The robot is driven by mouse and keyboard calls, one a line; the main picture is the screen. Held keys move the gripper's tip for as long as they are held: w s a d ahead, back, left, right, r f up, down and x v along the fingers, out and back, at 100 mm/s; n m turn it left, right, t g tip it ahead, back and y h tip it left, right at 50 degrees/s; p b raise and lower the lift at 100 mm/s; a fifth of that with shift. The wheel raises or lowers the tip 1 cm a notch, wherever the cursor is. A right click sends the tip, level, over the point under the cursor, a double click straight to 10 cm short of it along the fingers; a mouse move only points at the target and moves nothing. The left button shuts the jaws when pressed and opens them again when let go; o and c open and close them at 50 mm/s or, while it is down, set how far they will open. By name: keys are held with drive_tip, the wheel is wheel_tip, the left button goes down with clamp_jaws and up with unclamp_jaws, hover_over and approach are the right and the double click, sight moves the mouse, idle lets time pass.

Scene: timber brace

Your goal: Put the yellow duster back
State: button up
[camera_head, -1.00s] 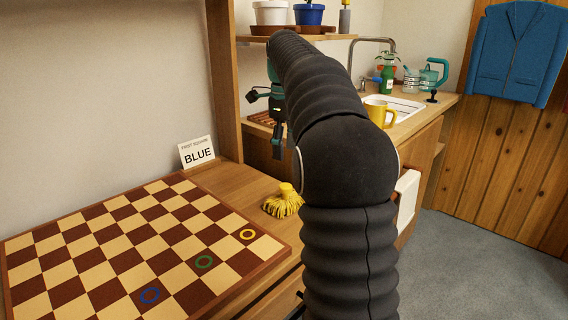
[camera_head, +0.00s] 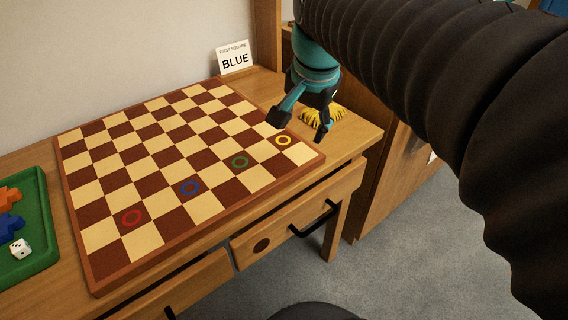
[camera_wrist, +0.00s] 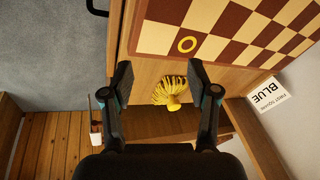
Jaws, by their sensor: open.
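The yellow duster (camera_head: 338,115) lies on the wooden table beside the right edge of the checkered board, partly hidden behind my gripper in the head view. In the wrist view the duster (camera_wrist: 170,91) shows its strands toward the board and its round yellow end away from it. My gripper (camera_head: 299,127) is open and empty, pointing down near the board's right corner. In the wrist view the duster appears between the two fingers of my gripper (camera_wrist: 160,85), beyond the tips; I see no contact.
The checkered board (camera_head: 185,160) with coloured rings fills much of the table (camera_head: 352,143). A card reading BLUE (camera_head: 235,59) stands behind it. A green tray (camera_head: 42,220) with game pieces and a die is at left. A drawer (camera_head: 285,225) is below.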

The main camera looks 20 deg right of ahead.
drive_tip(key=s+a+f+n+t, duration=0.1)
drive_tip(key=s+a+f+n, duration=0.2)
drive_tip(key=s+f+n, duration=0.6)
drive_tip(key=shift+s+a+f+n+t, duration=0.3)
drive_tip(key=shift+s+n+t, duration=0.1)
drive_tip(key=shift+s+n, duration=0.1)
drive_tip(key=shift+r, duration=0.1)
drive_tip(key=shift+c, duration=0.3)
